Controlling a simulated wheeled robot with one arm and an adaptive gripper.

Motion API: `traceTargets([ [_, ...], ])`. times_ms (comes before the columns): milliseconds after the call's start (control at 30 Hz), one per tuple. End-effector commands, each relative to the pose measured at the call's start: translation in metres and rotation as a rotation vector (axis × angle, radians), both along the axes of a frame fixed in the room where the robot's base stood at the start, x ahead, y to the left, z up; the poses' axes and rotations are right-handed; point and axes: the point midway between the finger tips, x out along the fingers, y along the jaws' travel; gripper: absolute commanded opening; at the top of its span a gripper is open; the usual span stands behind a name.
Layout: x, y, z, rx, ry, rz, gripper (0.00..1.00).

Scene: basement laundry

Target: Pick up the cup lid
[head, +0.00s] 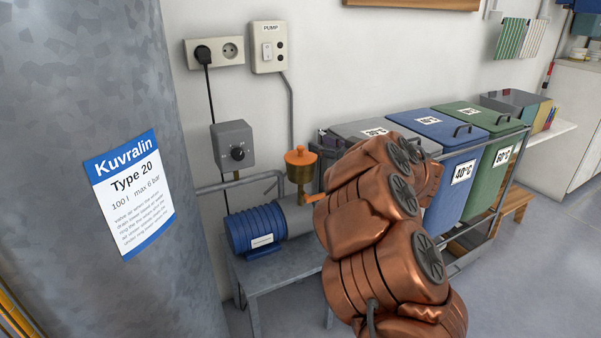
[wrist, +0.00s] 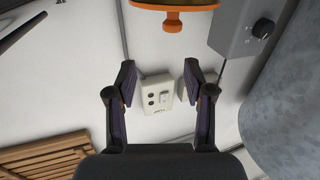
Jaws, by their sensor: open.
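The cup lid (head: 300,156) is orange with a small knob on top. It sits on a brass cup (head: 300,174) on the blue and grey pump (head: 258,230). In the wrist view, which is upside down, the lid (wrist: 173,20) shows at the top edge with its knob pointing down the picture. The cup is mostly cut off there. My gripper (wrist: 160,82) is open and empty, its two dark fingers apart, with the lid outside the gap between them. In the head view my copper arm hides the gripper.
The pump stands on a grey metal bench (head: 285,262) beside a large galvanised tank (head: 90,240). A grey control box (head: 233,144), a socket plate (head: 214,51) and the PUMP switch box (head: 269,47) are on the wall. Laundry bins (head: 462,178) stand right, behind my arm.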

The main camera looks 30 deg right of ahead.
Motion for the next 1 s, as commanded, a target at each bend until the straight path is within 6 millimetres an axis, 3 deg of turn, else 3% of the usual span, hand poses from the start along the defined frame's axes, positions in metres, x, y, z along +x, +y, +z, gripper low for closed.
traceTargets([
  [33, -0.003, 0.001, -0.014, 0.017, 0.003, 0.025, 0.52],
  [200, -0.004, 0.009, -0.023, 0.049, 0.004, 0.076, 0.52],
  [1000, 0.066, 0.031, -0.026, 0.048, 0.005, 0.074, 0.52],
])
